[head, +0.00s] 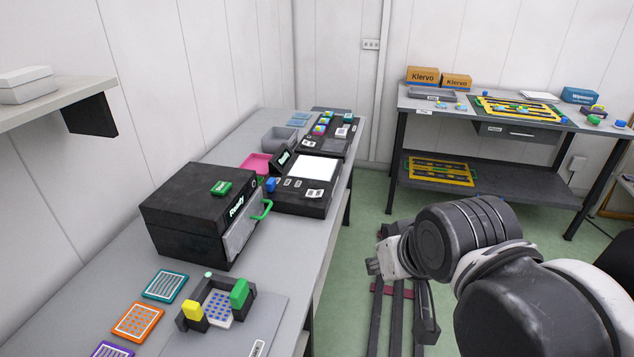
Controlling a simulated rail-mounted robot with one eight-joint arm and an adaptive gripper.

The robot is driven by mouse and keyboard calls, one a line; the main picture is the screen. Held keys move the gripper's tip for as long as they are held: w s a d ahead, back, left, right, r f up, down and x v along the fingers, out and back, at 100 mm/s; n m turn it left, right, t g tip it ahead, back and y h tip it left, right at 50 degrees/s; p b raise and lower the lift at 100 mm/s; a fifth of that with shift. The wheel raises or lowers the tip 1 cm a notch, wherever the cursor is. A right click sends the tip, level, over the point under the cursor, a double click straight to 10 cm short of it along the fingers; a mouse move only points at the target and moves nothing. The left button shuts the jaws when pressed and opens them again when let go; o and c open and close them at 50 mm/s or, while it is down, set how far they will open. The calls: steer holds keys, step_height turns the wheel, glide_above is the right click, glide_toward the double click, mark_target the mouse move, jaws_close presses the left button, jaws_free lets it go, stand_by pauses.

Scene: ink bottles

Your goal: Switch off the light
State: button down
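No switch plainly marked for a light shows in the head view. A small pale wall plate (371,44) with dark marks sits high near the room's corner; I cannot tell whether it is a switch or a socket. A bright white panel (313,168) lies on a black unit on the left bench; I cannot tell whether it is lit. My gripper (374,266) is small and partly hidden by my arm, in front of the right side of the left bench, apart from it. Its fingers are too unclear to tell open from shut.
The left bench (95,290) holds a black box labelled Ready (185,220) with a green handle (262,210), a coloured-block fixture (218,303) and several plates. A second table (465,113) stands at the back right. Green floor (372,215) is free between them.

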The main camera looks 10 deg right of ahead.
steer(key=shift+s, duration=0.2)
steer(key=w+r+m+g, duration=0.1)
steer(key=w+r, duration=0.3)
steer(key=w, duration=0.5)
steer(key=w+r+g+h, duration=0.15)
steer(key=w+r, duration=0.25)
steer(key=w, duration=0.5)
steer(key=w+r+m+g, duration=0.1)
steer(key=w+r+g, duration=0.15)
steer(key=w, duration=0.65)
steer(key=w+a+f+m+g, duration=0.1)
steer(key=w+a+f+m, duration=0.15)
steer(key=w, duration=1.15)
steer(key=w+a+f+g+h+p, duration=0.1)
steer(key=w+a+f+g, duration=0.1)
steer(key=w+f, duration=0.8)
step_height(320, 180, down, 3)
steer(key=shift+w+r+m+g+h, duration=0.15)
steer(key=shift+r+m+g+h, duration=0.05)
steer(key=shift+m+g+h, duration=0.2)
